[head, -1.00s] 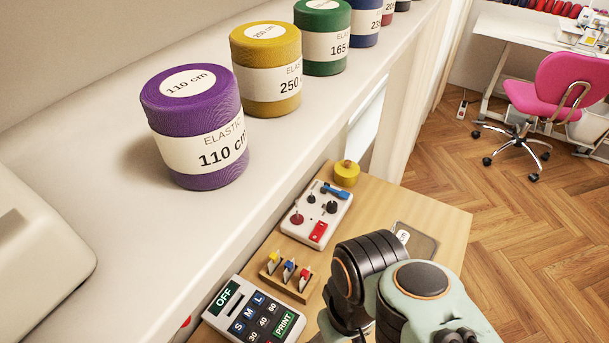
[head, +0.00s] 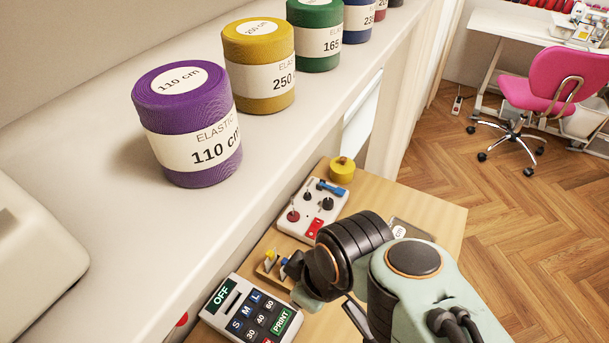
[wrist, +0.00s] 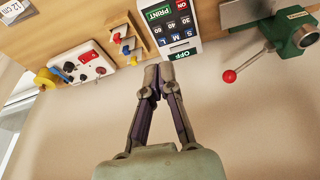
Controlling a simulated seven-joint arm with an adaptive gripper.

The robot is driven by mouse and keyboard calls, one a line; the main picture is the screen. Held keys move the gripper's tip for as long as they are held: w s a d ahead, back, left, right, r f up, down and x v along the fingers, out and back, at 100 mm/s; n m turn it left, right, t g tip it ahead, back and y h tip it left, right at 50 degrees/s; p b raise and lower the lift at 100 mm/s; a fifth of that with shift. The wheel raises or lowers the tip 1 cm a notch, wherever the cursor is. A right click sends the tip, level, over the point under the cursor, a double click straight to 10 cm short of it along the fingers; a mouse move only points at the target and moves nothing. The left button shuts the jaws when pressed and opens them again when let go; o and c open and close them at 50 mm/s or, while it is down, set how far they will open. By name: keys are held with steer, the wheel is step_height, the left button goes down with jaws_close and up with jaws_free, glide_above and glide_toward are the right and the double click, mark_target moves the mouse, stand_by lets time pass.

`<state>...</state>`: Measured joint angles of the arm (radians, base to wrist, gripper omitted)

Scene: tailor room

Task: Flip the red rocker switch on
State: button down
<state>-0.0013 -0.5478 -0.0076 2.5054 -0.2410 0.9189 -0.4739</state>
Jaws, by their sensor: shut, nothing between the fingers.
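The red rocker switch (head: 315,229) is on the front part of a white panel (head: 289,223) on the wooden table. In the wrist view the red switch (wrist: 88,56) shows small at upper left; its on or off position is too small to tell. The panel also carries a blue lever (head: 332,187), black knobs and a red knob (head: 293,215). My gripper (wrist: 158,78) is shut and empty, with its fingertips apart from the panel and near the OFF end of a label device. In the head view my arm hides most of the gripper.
The label device (head: 251,310) stands left of my arm. A small stand with coloured levers (wrist: 123,38) lies between it and the panel. A yellow round object (head: 342,169) is behind the panel. A vise with a red-tipped handle (wrist: 229,76) is on the label device's other side.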

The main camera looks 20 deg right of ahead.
steer(key=w+d+n+t+y, duration=0.1)
steer(key=w+n+t+y, duration=0.4)
steer(key=w, duration=1.3)
steer(key=d+f+m, duration=0.1)
steer(key=d+f, duration=0.4)
steer(key=d, duration=0.2)
steer(key=w+d+f+m+h, duration=0.1)
steer(key=d+f+m, duration=0.1)
steer(key=d+f, duration=0.3)
steer(key=d, duration=0.3)
steer(key=shift+w+f+g, duration=0.15)
steer(key=shift+g, duration=0.15)
glide_above(315, 218)
steer(key=s, duration=0.2)
steer(key=f, duration=0.7)
steer(key=shift+s+d+f, duration=0.1)
steer(key=shift+s+d, duration=0.05)
steer(key=shift+d, duration=0.2)
steer(key=shift+d+f, duration=0.25)
steer(key=shift+f, duration=1)
steer(key=shift+w+d+f, duration=0.1)
steer(key=shift+w+f, duration=0.1)
steer(key=shift+f, duration=0.45)
